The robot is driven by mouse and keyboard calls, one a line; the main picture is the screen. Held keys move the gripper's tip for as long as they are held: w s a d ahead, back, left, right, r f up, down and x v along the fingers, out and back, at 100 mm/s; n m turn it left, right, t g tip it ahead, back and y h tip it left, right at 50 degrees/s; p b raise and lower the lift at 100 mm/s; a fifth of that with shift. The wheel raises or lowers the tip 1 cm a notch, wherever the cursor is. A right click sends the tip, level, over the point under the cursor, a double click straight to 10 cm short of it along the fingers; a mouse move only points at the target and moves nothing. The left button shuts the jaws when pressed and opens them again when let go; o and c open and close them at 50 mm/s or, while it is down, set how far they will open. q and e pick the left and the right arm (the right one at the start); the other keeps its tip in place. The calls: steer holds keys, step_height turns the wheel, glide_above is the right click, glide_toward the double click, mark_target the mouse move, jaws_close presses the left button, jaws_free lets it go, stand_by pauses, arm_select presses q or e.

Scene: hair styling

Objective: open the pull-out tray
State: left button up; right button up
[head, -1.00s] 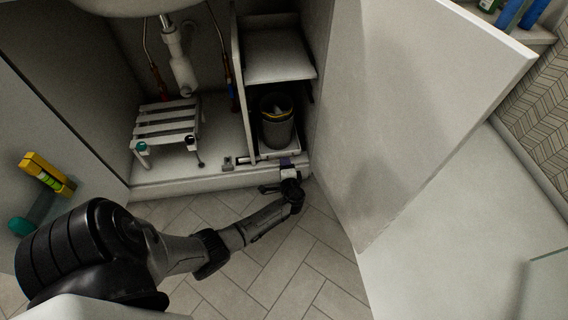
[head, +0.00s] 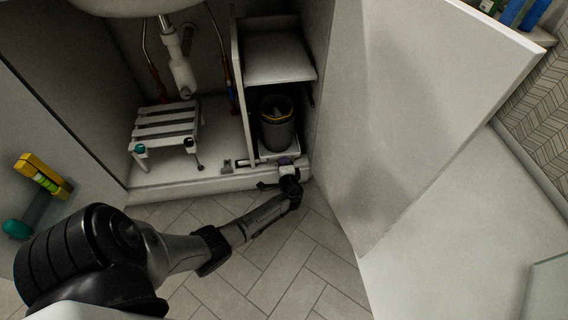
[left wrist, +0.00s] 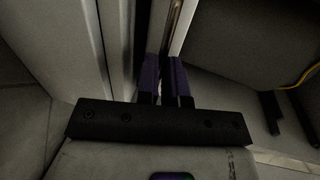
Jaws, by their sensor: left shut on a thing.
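The white pull-out tray (head: 292,153) sits low in the right compartment of the open cabinet, with a dark bin (head: 277,124) standing on it. My left gripper (head: 284,164) is at the tray's front edge, just above the cabinet's bottom lip. The left wrist view shows its two purple fingers (left wrist: 165,78) close together, shut around a thin upright edge that appears to be the tray's front. The exact contact is dark and partly hidden by the fingers. My right gripper is not in view.
A white slatted rack (head: 166,125) and sink pipes (head: 181,74) fill the left compartment. A white shelf (head: 278,57) is above the bin. The large white door (head: 420,110) stands open on the right. The tiled floor (head: 290,255) in front is clear.

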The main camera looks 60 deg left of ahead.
arm_select(q)
jaws_close()
steer(key=f+p+v, duration=0.2)
steer(key=f+v, duration=0.1)
steer(key=v, duration=1)
steer(key=d+f+p+v, duration=0.1)
steer(key=f+p+v, duration=0.1)
steer(key=v, duration=1.2)
steer(key=shift+s+f, duration=0.3)
steer(key=shift+f, duration=0.05)
steer(key=o, duration=0.6)
jaws_free()
